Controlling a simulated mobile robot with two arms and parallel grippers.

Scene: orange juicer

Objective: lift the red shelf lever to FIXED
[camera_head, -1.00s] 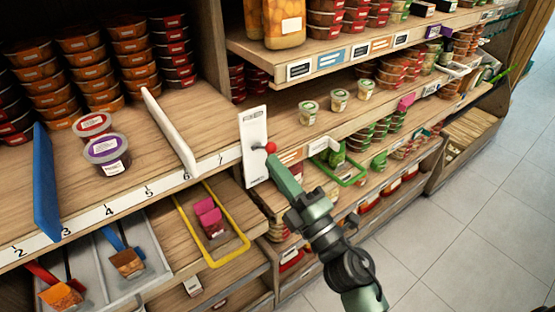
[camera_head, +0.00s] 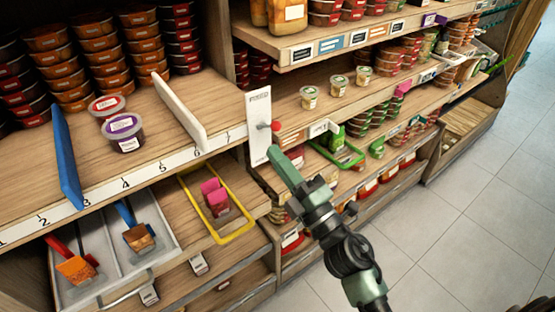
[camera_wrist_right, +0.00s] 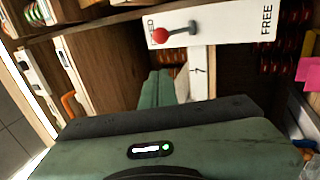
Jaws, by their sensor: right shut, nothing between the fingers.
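The red lever knob (camera_head: 276,125) sticks out from a white plate (camera_head: 259,142) at the shelf divider. In the right wrist view the red knob (camera_wrist_right: 160,35) points from its grey pivot towards the plate end whose partly hidden label ends in "ED". The label FREE is at the other end of that plate (camera_wrist_right: 230,28). My right gripper (camera_head: 273,153) is shut and empty. Its tips are just below the knob in the head view, with a visible gap. The shut fingers (camera_wrist_right: 157,88) also show in the wrist view. My left gripper is not in view.
A white divider (camera_head: 180,112) and a blue divider (camera_head: 66,158) stand on the left shelf with two tubs. A yellow-framed tray (camera_head: 240,233) lies below. Shelves with small jars (camera_head: 338,85) are right of the plate. Open floor (camera_head: 460,220) lies at the right.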

